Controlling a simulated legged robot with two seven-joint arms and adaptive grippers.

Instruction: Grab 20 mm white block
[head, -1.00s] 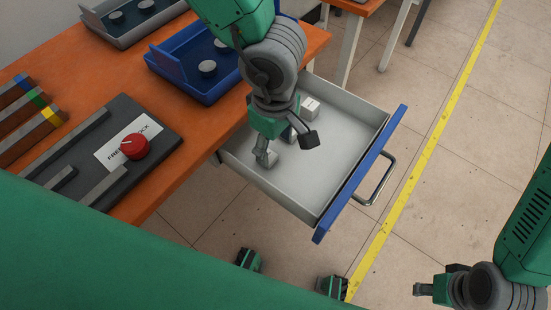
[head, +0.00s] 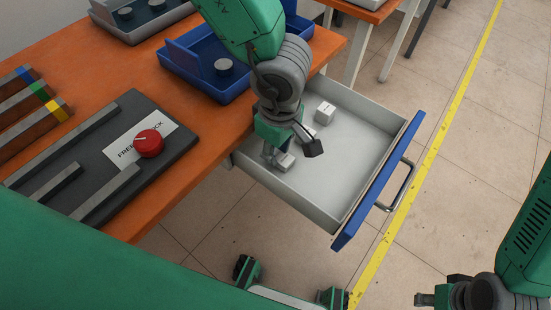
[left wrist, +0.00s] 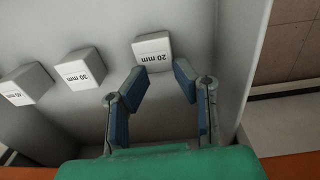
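The white block labelled "20 mm" (left wrist: 152,52) sits in the drawer beside a wall in the left wrist view. In the head view, a small white block (head: 284,162) at my left gripper appears to be this one, partly hidden by a finger. My left gripper (head: 290,150) is low in the drawer with its fingers spread. In the left wrist view its blue-padded fingertips (left wrist: 157,73) are apart, close to the block's near edge, with nothing held between them. My right gripper (head: 436,290) is at the bottom right, away from the drawer; its fingers are unclear.
The open grey drawer (head: 368,150) has a blue front. A block labelled "30 mm" (left wrist: 80,68) and another block (left wrist: 26,84) stand in a row to the left. One white block (head: 325,112) shows farther back. A blue tray (head: 205,82) and a dark panel with a red knob (head: 149,143) lie on the orange table.

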